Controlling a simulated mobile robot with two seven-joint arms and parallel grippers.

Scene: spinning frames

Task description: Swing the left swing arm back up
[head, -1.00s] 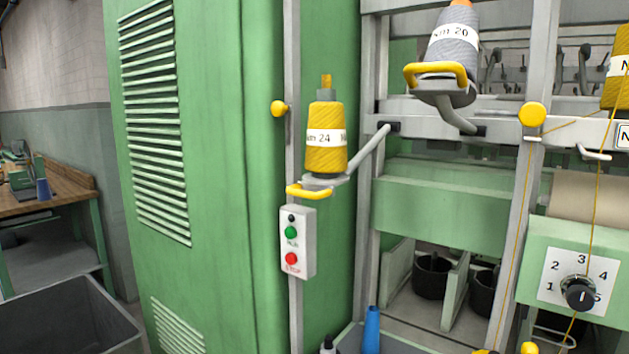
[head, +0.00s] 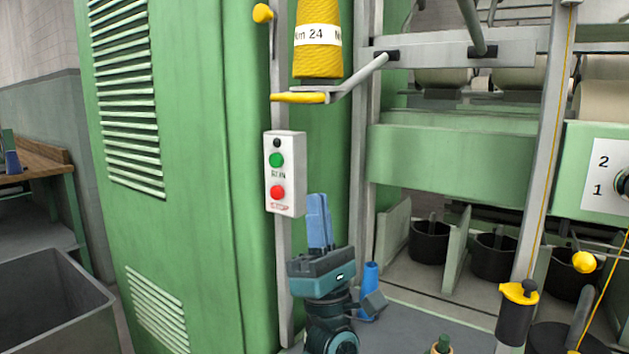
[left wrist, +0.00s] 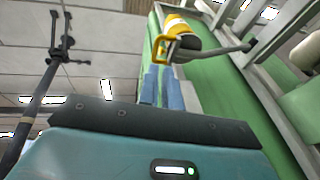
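The left swing arm (head: 362,77) is a grey bar reaching out from the frame rail to a small plate. A yellow cone marked "Nm 24" (head: 318,58) stands upright on the plate, its top cut off by the picture edge. A yellow handle (head: 300,98) sits at the plate's front. My left gripper (head: 318,200) points upward below the handle, apart from it, in front of the machine and right of the button box. In the left wrist view the handle (left wrist: 158,48) and cone (left wrist: 181,30) show beyond my fingers, which look apart and empty. My right gripper is not in view.
A RUN/STOP button box (head: 285,174) hangs on the post close to my left gripper. A green cabinet (head: 205,230) fills the left side. A blue cone (head: 368,285) stands behind my left wrist. Black pots (head: 430,241) sit in bays at right. A grey bin (head: 50,300) is at lower left.

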